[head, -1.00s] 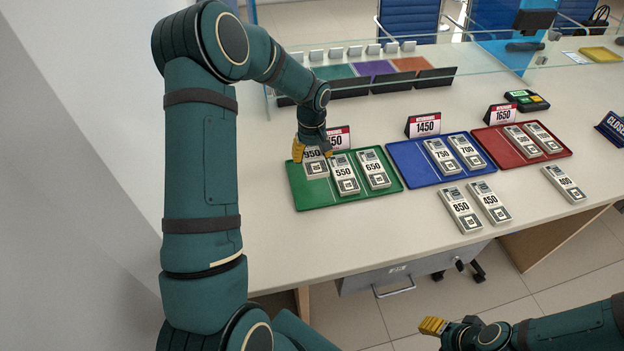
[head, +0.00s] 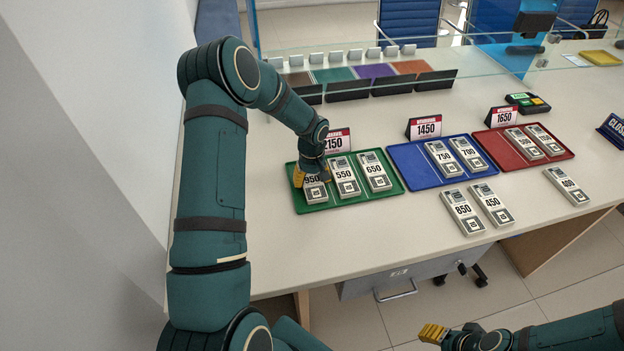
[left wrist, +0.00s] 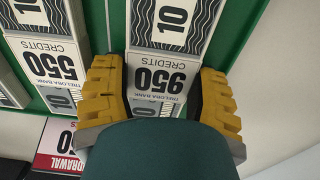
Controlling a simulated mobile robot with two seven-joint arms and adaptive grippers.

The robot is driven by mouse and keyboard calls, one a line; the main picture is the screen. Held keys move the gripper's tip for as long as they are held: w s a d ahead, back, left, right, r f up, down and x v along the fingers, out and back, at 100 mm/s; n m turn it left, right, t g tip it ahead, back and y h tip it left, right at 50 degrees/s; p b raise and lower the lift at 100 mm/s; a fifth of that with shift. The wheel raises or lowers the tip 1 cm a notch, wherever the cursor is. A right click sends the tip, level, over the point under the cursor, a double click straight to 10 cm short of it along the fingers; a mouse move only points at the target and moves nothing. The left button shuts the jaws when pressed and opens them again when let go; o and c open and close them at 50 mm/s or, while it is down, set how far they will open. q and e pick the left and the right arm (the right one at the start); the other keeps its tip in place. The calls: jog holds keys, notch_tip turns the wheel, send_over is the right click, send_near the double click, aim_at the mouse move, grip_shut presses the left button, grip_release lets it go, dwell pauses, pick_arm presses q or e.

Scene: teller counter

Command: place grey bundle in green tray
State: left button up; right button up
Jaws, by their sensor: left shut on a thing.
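The green tray (head: 391,186) lies on the counter at the left and holds grey bundles marked 950 (head: 315,190), 550 (head: 344,177) and 650 (head: 374,171) side by side. My left gripper (head: 312,179) is over the tray's left end, shut on the 950 bundle. In the left wrist view its yellow fingers (left wrist: 162,90) stand on both sides of the 950 bundle (left wrist: 168,72), which is over the green tray (left wrist: 115,25); whether it touches the tray floor is hard to tell. My right gripper (head: 433,332) is at the bottom, away from the counter; its jaw state is unclear.
A blue tray (head: 415,175) holds bundles 750 and 700; a red tray (head: 522,160) holds two more. Bundles 850 (head: 461,211), 450 (head: 490,204) and 400 (head: 567,185) lie loose in front. Sign 2150 (head: 336,141) stands behind the green tray. A glass screen (head: 300,55) runs behind.

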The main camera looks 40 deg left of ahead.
aim_at(312, 180)
pick_arm(q)
jog(key=shift+f, duration=0.2)
jog(key=o, duration=1.1)
jog(key=shift+o, duration=0.2)
jog(key=shift+r, duration=0.2)
jog(key=shift+r, duration=0.35)
notch_tip(312, 180, up, 11)
jog(key=p, duration=0.1)
jog(key=shift+r+p, duration=0.15)
jog(key=shift+p, duration=0.25)
